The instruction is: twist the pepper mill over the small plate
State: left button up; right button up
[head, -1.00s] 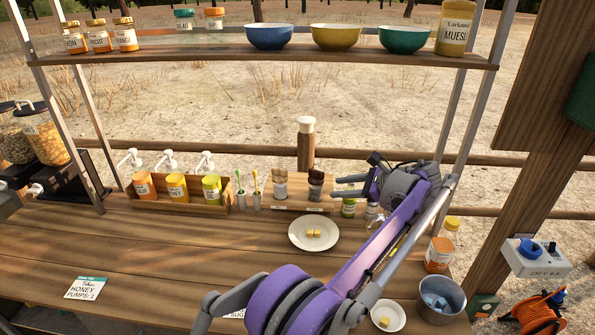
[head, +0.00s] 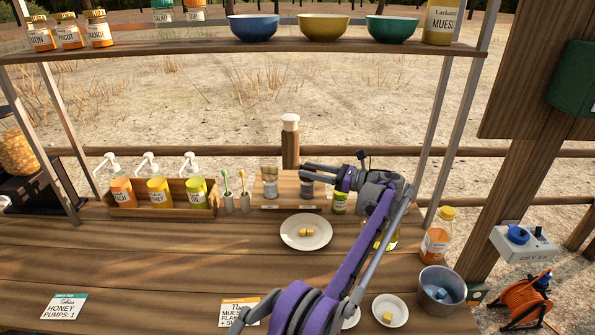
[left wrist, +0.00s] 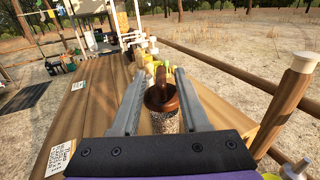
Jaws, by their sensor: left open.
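The pepper mill (left wrist: 162,97), with a dark brown top and a speckled clear body, stands between the open fingers of my left gripper (left wrist: 160,72) in the left wrist view. In the head view my left gripper (head: 305,172) is at the small wooden rack, and its fingers hide the mill's top; the grey body (head: 307,188) shows below. I cannot tell whether the fingers touch it. A white plate (head: 306,244) with yellow cubes lies in front of the rack. A smaller white plate (head: 390,319) with a yellow cube lies at the front right. My right gripper is not in view.
A lighter-topped mill (head: 270,182) stands left of the pepper mill on the rack. A green-labelled jar (head: 340,203) is close on the right. Pump bottles (head: 158,191) stand to the left, a metal bucket (head: 440,297) at the right. The left-middle counter is clear.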

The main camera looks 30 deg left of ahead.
pick_arm(q)
jog(key=shift+s+a, duration=0.15)
jog(key=shift+a, duration=0.9)
jog(key=shift+s+a, duration=0.15)
jog(key=shift+a, duration=0.9)
grip_shut()
